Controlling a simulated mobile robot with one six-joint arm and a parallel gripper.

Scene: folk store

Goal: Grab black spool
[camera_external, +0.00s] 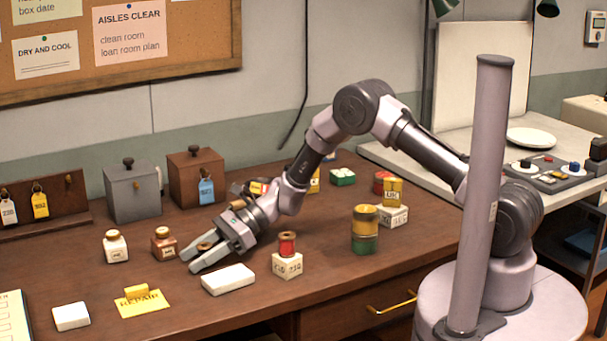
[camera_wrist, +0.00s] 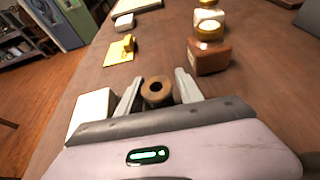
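A spool with a pale brown wooden top and a dark centre hole (camera_wrist: 157,91) stands between my fingers in the wrist view. Its side is mostly hidden, so I cannot tell its thread colour there. In the external view the spool (camera_external: 206,246) is small and partly covered by the fingers. My gripper (camera_external: 207,257) is low over the brown table, pointing left, with its fingers apart. In the wrist view my gripper (camera_wrist: 158,88) has one finger on each side of the spool, with narrow gaps, and I see no clear grip.
A white block (camera_external: 229,279) lies close in front of my gripper. A red spool (camera_external: 287,244) stands on a lettered white block (camera_external: 287,265) to the right. A brown jar (camera_external: 164,243) and a white jar (camera_external: 115,246) stand left. A yellow card (camera_external: 142,303) lies at the front.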

